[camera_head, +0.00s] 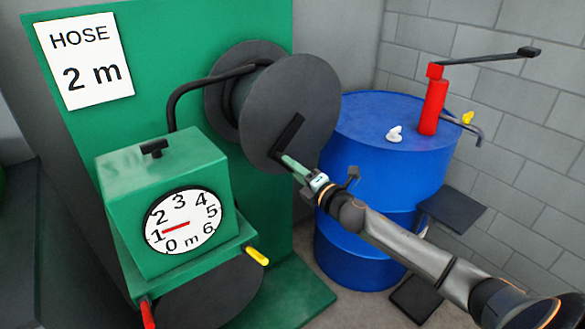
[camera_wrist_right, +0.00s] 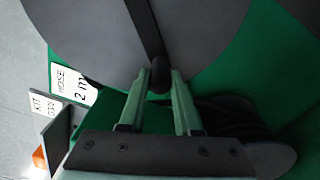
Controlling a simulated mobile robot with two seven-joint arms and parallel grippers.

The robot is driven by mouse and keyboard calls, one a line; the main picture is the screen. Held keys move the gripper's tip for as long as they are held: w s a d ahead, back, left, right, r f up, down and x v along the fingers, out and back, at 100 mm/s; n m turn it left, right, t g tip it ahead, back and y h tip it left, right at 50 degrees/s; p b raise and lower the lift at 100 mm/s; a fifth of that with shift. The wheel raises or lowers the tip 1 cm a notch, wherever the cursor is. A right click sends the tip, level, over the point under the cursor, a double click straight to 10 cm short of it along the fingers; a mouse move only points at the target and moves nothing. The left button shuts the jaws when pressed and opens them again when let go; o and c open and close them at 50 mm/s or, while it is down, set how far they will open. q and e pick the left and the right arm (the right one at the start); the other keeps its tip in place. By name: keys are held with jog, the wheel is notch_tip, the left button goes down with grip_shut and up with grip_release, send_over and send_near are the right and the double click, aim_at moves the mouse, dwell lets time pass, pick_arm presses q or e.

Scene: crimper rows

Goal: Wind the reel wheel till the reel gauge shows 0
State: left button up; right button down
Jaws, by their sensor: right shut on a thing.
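The reel wheel (camera_head: 303,84) is a dark grey disc on the green panel, with a black crank arm (camera_head: 288,135) on its face. My right gripper (camera_head: 285,160) is shut on the crank handle at the lower left of the disc. In the right wrist view the dark knob (camera_wrist_right: 160,75) sits between the two green fingers. The reel gauge (camera_head: 184,221) is a white round dial numbered 0 to 6 on the green box. Its red needle points at about 1. My left gripper is not in view.
A sign (camera_head: 80,60) reads "HOSE 2 m". A blue drum (camera_head: 365,200) with a red pump (camera_head: 432,105) stands behind my right arm. A yellow handle (camera_head: 257,255) and a red handle (camera_head: 147,313) stick out below the gauge box. A black hose (camera_head: 178,95) runs to the reel.

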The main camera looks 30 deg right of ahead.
jog(key=c, duration=0.6)
grip_release()
jog(key=s+d, duration=0.1)
jog(key=s, duration=1.1)
jog(key=shift+s+b, duration=0.2)
jog(key=shift+b, duration=0.15)
